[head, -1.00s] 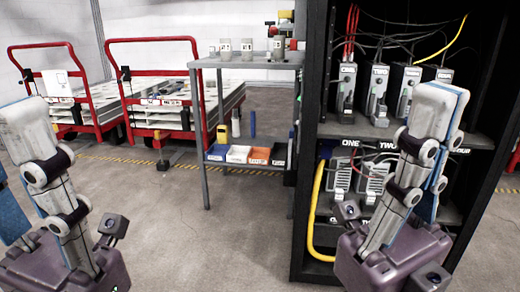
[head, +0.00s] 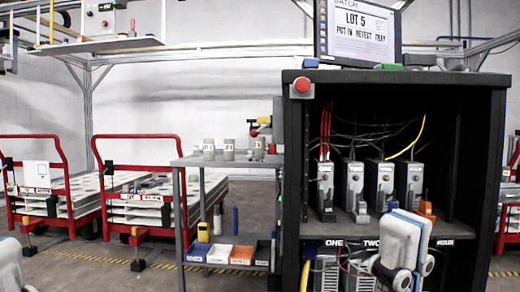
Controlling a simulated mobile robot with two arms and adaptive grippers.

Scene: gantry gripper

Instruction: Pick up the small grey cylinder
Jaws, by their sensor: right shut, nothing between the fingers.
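Three grey cylinders stand upright on the top of the grey metal table (head: 190,161): a left one (head: 208,149), a middle one (head: 228,149) and a right one (head: 258,149). They look close in size, so I cannot tell which is the small one. My right arm (head: 400,240) shows at the bottom right, in front of the dark cabinet and well apart from the cylinders. Its gripper is shut and empty, with its fingertips hard to make out. Only a white part of my left arm shows at the bottom left edge. My left gripper is out of view.
A dark cabinet (head: 292,190) with grey units and cables stands right of the table, with a monitor (head: 357,30) and a red button (head: 302,85) at its top. Coloured bins (head: 230,255) sit on the lower shelf. Red carts (head: 130,137) stand left.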

